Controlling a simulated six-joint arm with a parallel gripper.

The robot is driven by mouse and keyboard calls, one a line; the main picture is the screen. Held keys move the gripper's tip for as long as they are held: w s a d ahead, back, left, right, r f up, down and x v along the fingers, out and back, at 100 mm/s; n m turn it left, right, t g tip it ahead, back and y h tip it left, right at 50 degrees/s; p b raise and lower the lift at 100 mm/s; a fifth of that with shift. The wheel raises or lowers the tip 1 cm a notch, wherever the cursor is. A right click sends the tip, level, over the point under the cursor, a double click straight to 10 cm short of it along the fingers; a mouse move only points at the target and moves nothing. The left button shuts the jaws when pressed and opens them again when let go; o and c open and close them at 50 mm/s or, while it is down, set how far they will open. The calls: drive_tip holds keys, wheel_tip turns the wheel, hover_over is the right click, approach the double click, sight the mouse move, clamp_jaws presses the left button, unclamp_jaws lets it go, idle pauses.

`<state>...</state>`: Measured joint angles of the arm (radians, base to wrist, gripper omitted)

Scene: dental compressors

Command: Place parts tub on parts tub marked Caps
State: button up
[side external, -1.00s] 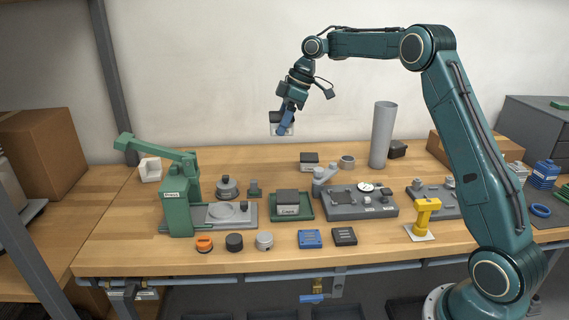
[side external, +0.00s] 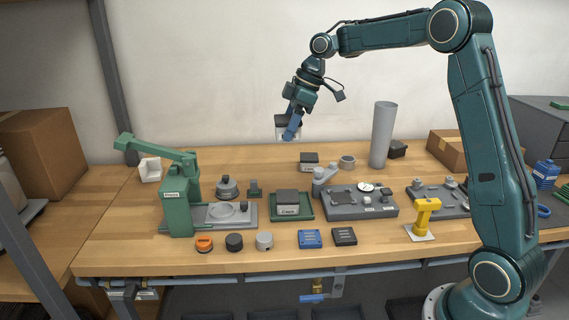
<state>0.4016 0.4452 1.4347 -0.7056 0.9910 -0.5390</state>
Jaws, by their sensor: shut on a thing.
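My gripper (side external: 290,130) is shut on a small tub (side external: 282,134), pale with a dark top, and holds it in the air high above the bench. The gripper's fingers hide part of it. The parts tub marked Caps (side external: 289,209) is a grey tub with a dark top and a white label reading Caps. It sits on a green tray (side external: 306,215) in the middle of the bench, below my gripper and towards the front. Another similar tub (side external: 309,160) with a dark top stands farther back, right of the held tub.
A green press (side external: 176,205) stands left of the green tray, and a grey fixture plate (side external: 355,208) stands right of it. A tall grey cylinder (side external: 382,135) rises at the back right. Several small parts line the front, including a blue block (side external: 310,239).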

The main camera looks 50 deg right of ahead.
sight(283, 195)
wheel_tip(283, 195, down, 18)
drive_tip(key=shift+r, duration=0.25)
idle(0.6)
drive_tip(key=shift+f, duration=0.1)
drive_tip(key=o, duration=1.1)
drive_tip(key=shift+c, duration=0.2)
drive_tip(key=v, duration=1.2)
